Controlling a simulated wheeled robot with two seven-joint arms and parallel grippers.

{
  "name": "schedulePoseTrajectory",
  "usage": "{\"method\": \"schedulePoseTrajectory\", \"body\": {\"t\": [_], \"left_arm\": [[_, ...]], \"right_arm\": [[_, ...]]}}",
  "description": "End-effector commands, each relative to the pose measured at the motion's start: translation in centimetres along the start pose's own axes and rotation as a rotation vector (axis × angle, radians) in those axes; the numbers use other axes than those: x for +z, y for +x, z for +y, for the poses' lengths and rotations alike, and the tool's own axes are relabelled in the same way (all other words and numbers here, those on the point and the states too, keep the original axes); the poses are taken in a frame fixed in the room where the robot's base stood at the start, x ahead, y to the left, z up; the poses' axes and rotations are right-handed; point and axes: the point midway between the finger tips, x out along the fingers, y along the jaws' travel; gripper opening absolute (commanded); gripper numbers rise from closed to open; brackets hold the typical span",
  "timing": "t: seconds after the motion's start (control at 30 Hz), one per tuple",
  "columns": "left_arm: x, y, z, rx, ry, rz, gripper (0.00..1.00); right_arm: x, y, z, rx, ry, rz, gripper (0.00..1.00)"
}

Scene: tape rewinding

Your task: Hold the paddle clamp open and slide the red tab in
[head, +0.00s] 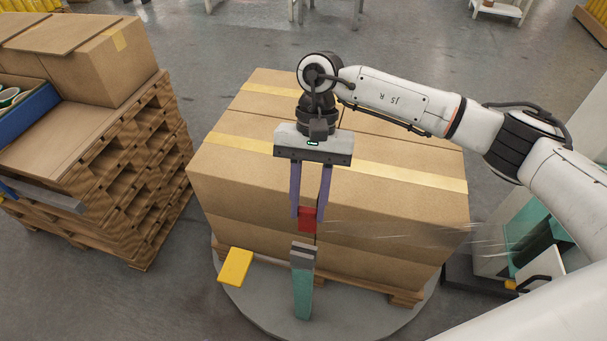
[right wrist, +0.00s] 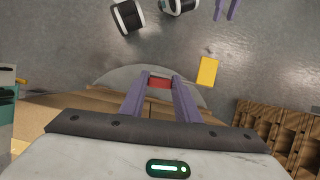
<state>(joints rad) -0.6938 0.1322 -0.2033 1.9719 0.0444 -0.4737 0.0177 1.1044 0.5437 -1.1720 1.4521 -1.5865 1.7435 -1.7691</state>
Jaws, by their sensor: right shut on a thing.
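My right gripper (head: 309,213) is shut on the red tab (head: 308,220), in front of the near face of the boxes. The tab also shows between the purple fingertips in the right wrist view (right wrist: 160,83). The clamp (head: 303,255) has grey jaws on a teal post, just below the tab in the head view and apart from it there. I cannot tell whether its jaws are parted. The yellow paddle (head: 236,267) lies left of the clamp; it also shows in the right wrist view (right wrist: 207,71). My left gripper (right wrist: 226,9) shows only as two separated purple fingers, empty.
Taped cardboard boxes (head: 395,205) stand on a pallet on a round grey turntable (head: 262,312). Clear film stretches right from the tab towards a teal and white machine (head: 530,245). Stacked wooden pallets (head: 130,170) stand at the left, with bare floor between.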

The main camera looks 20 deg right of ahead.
Motion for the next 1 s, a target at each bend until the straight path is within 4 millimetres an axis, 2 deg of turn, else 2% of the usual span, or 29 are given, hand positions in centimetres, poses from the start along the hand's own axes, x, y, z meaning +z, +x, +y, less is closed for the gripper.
{"method": "schedulePoseTrajectory", "body": {"t": [0.07,0.37,0.77,1.0], "left_arm": [[-0.8,-0.9,0.0,-0.004,0.004,-0.006,0.31],[-0.6,-0.7,-0.1,-0.006,0.009,-0.010,0.31],[0.1,0.1,0.0,-0.002,0.014,-0.012,0.31],[-0.4,0.1,0.2,0.002,0.017,0.002,0.31]], "right_arm": [[0.7,-0.7,-0.3,-0.014,0.040,-0.009,0.08],[0.4,0.4,-0.6,-0.030,0.081,-0.011,0.08],[-1.0,4.0,-0.6,-0.029,0.078,-0.013,0.08],[-1.7,5.3,-0.6,-0.029,0.078,-0.011,0.08]]}}
